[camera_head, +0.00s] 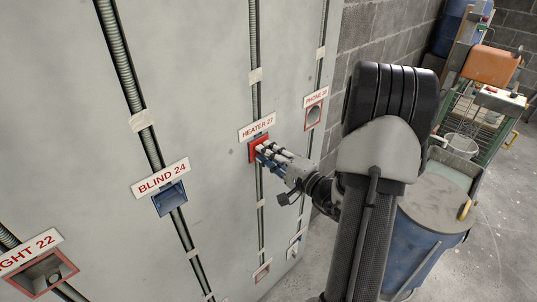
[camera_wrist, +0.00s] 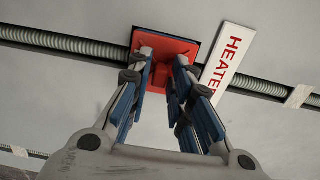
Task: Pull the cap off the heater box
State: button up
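The heater box sits on the wall under the "HEATER 27" label (camera_head: 257,127). Its square red cap (camera_head: 254,148) covers the front, and a little blue shows at its top edge in the head view. In the wrist view the red cap (camera_wrist: 192,47) has a raised red grip piece in its middle. My gripper (camera_head: 262,151) is at the cap from the right. In the wrist view my gripper (camera_wrist: 164,58) is open, with one finger on each side of the grip piece. The fingertips hide parts of the cap, and whether they touch its face is unclear.
The blue "BLIND 24" box (camera_head: 169,198), the "LIGHT 22" box (camera_head: 44,272) and the "PHONE 28" box (camera_head: 313,117) are on the same wall. Conduits (camera_head: 122,60) run along it. A blue drum (camera_head: 432,225) and a green cart (camera_head: 490,118) stand to the right.

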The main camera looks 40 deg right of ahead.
grip_shut()
jog(key=shift+s, duration=0.15)
jog(key=shift+s, duration=0.3)
jog(key=shift+s+d+b, duration=0.1)
jog(key=shift+s+b, duration=0.3)
jog(key=shift+s, duration=0.05)
dwell(0.4)
jog(key=shift+b, duration=0.45)
jog(key=shift+s+d+b, duration=0.2)
jog(key=shift+s+b, duration=0.5)
jog(key=shift+s, duration=1.9)
